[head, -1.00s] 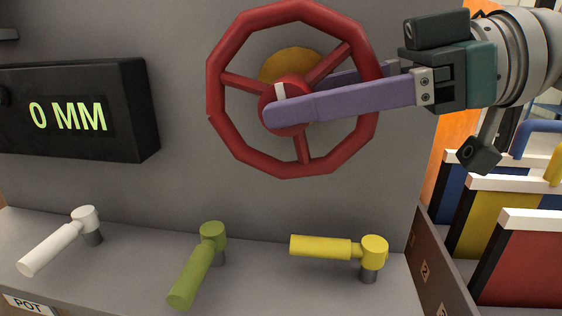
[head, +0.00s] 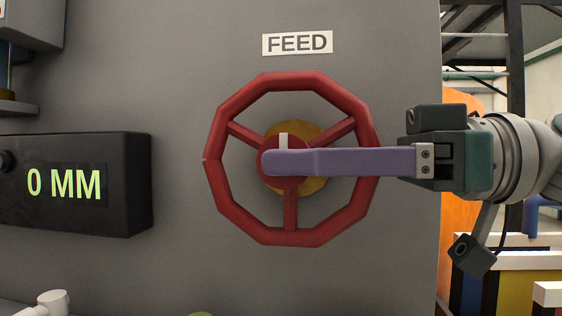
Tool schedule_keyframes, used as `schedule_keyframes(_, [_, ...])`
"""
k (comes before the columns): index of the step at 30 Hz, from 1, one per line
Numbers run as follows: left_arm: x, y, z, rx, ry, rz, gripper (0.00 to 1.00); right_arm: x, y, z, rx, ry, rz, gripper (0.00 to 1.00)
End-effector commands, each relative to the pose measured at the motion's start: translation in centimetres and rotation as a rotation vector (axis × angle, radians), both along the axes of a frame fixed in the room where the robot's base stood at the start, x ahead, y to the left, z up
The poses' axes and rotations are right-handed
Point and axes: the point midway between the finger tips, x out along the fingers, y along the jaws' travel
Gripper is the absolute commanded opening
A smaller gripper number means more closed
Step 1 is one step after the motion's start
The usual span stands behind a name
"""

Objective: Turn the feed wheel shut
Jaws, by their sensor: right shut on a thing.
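The red feed wheel (head: 291,208) stands on the grey panel below the FEED sign (head: 297,43). It has a thick many-sided rim and three spokes, one pointing straight down. A white mark (head: 283,141) on its red hub points up. My right gripper (head: 270,162) reaches in from the right across the rim. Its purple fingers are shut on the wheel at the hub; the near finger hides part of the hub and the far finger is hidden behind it. A round yellow-brown plate (head: 310,186) shows behind the wheel. My left gripper is not in view.
A black display (head: 125,185) left of the wheel reads 0 MM. A white handle (head: 45,303) and the top of a green one (head: 200,314) show at the bottom edge. Coloured boards (head: 515,285) stand at the lower right, beyond the panel's edge.

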Motion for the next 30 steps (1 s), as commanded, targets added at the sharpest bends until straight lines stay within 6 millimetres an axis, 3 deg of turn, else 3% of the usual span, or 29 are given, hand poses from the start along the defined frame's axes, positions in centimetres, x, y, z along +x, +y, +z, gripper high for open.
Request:
schedule_keyframes(1, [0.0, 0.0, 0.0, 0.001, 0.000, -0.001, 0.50, 0.0, 0.0, 0.3, 0.008, -0.002, 0.001, 0.72])
schedule_keyframes(8, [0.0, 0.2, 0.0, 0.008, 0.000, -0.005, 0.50, 0.0, 0.0, 0.1, 0.004, 0.000, 0.001, 0.98])
schedule_keyframes(17, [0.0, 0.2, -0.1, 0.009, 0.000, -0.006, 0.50, 0.0, -0.2, 0.0, 0.001, 0.002, 0.000, 0.99])
schedule_keyframes(20, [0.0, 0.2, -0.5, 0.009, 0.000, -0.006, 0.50, -0.2, -1.3, -0.1, 0.002, 0.003, -0.003, 0.99])
schedule_keyframes(30, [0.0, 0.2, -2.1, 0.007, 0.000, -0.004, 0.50, -1.8, -7.6, -0.1, 0.000, 0.000, -0.002, 0.99])
